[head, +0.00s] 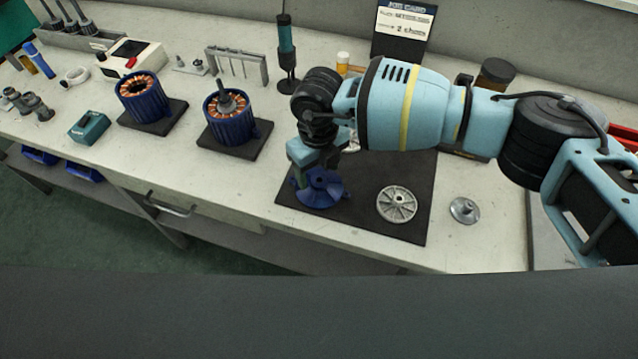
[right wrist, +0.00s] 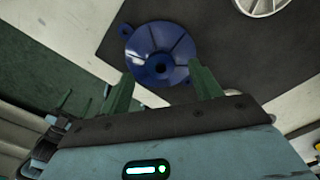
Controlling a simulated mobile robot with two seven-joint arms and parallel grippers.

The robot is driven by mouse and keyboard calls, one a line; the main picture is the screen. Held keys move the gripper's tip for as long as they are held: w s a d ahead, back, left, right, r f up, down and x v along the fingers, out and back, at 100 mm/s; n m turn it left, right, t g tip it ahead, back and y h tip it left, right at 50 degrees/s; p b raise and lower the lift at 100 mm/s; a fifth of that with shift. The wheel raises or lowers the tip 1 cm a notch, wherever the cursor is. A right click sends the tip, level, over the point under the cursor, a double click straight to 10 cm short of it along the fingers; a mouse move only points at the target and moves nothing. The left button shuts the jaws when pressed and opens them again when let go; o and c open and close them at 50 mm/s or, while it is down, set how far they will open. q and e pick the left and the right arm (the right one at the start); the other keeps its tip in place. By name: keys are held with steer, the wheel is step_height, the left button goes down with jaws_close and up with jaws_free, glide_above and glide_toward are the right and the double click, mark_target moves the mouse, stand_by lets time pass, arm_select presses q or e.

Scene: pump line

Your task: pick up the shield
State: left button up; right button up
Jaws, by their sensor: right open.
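The shield (head: 325,192) is a blue, flared round part with ribs, lying on a dark mat (head: 400,229) near the bench's front edge. In the right wrist view the shield (right wrist: 160,52) shows its dark central hole and a small lug at its rim. My right gripper (head: 313,168) is over the shield and hides part of it in the head view. In the right wrist view its two green fingers (right wrist: 163,88) are apart, with the shield's near part between or just beyond their tips. Whether they touch it I cannot tell. My left gripper is not in view.
A silver spoked disc (head: 397,204) lies on the mat, right of the shield. A small metal flange (head: 464,210) lies off the mat. Two blue motor housings with copper windings (head: 139,98) (head: 228,122) stand on dark plates to the left.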

step_height(320, 180, down, 2)
steer(key=shift+f, duration=0.2)
steer(key=shift+c, duration=0.3)
steer(key=c, duration=1.1)
